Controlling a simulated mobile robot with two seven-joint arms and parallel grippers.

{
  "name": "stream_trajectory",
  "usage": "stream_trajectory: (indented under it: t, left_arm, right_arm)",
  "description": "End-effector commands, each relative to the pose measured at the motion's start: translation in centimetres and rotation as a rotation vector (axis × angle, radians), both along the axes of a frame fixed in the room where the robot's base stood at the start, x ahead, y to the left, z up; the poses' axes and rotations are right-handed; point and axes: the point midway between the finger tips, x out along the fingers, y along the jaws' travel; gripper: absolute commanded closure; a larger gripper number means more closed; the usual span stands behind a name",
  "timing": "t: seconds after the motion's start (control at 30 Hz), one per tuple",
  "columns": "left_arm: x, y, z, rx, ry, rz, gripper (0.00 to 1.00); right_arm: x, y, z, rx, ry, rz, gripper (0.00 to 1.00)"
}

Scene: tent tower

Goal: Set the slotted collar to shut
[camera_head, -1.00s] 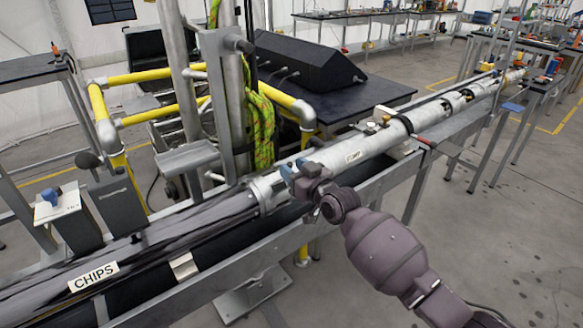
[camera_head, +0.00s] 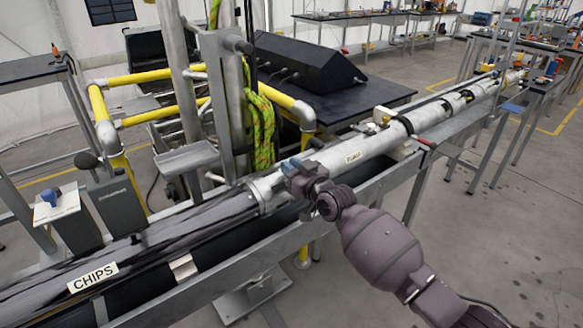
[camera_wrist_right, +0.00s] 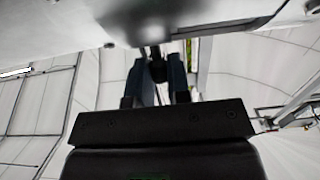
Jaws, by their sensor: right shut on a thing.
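The slotted collar (camera_head: 267,189) is a metallic ring around the long, pale pipe (camera_head: 340,163), in the middle of the head view. My right gripper (camera_head: 292,166), with blue fingertips, is at the collar's right side and hides part of it. In the right wrist view my two gripper fingers (camera_wrist_right: 158,82) are close together, shut on a small dark knob (camera_wrist_right: 157,68) below a pale metal surface. The fingers hide much of the knob. I cannot read the collar's setting or see its slot clearly. My left gripper is not in view.
The pipe lies along a grey metal trough (camera_head: 350,203). A label reading CHIPS (camera_head: 93,277) is at lower left. An upright post with a green-yellow rope (camera_head: 261,130) and yellow rails (camera_head: 160,75) stand behind the collar.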

Motion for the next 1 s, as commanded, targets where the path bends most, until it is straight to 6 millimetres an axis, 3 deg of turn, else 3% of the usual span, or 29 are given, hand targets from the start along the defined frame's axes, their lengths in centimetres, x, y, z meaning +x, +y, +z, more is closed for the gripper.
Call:
stream_trajectory:
  t: [0.47, 1.0]
  left_arm:
    - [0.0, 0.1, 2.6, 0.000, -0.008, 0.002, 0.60]
    - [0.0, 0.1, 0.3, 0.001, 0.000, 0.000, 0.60]
  right_arm:
    - [1.3, 0.9, 0.7, -0.083, 0.110, 0.000, 1.00]
    - [3.6, 2.6, 0.9, -0.076, 0.103, 0.000, 1.00]
